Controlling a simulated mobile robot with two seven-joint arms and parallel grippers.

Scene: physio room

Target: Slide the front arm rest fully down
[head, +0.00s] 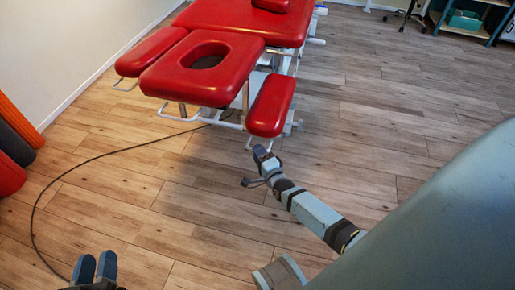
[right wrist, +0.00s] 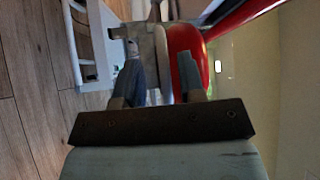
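The red padded arm rest (head: 271,104) nearest my right arm hangs at the right of the face end of the treatment table, with white tubing below it. A second red arm rest (head: 151,51) is on the left side. My right gripper (head: 257,166) is just below the near end of the right-hand rest. In the right wrist view its fingers (right wrist: 158,78) are apart. A grey bracket (right wrist: 148,45) and white tubing show between and beyond them, with the red pad behind the right finger; contact is unclear. My left gripper (head: 95,267) is low at left, fingers slightly apart, empty.
The red table (head: 247,20) has a face-hole section (head: 180,80) between the arm rests. A dark cable (head: 92,157) curves over the wooden floor. Red and dark rolls (head: 12,145) stand by the left wall.

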